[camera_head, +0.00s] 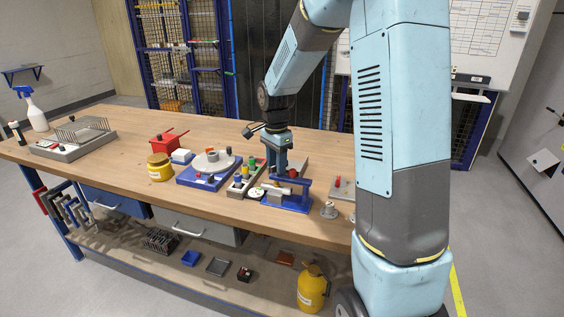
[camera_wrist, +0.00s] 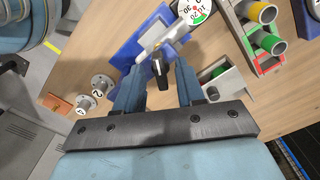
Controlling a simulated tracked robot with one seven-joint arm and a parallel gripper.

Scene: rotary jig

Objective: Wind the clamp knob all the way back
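A blue clamp jig (camera_head: 290,204) stands near the front edge of the wooden bench, right of centre. In the wrist view the blue clamp (camera_wrist: 128,52) carries a pale metal bar (camera_wrist: 168,36) across it. A dark, narrow handle-like part (camera_wrist: 161,74), which looks like the clamp knob, shows between my fingers. My gripper (camera_wrist: 158,72) points down over the clamp with its two blue fingers apart, one on each side of this part. I see a gap on both sides, but cannot tell its height against the fingertips. In the head view my gripper (camera_head: 281,168) hides part of the clamp.
A tray with coloured cylinders (camera_head: 243,179) stands just left of the clamp, with a round dial (camera_wrist: 196,10) beside it. A blue-based rotary fixture (camera_head: 207,176) is farther left. Small numbered metal knobs (camera_wrist: 100,83) lie to the other side. The back of the bench is mostly clear.

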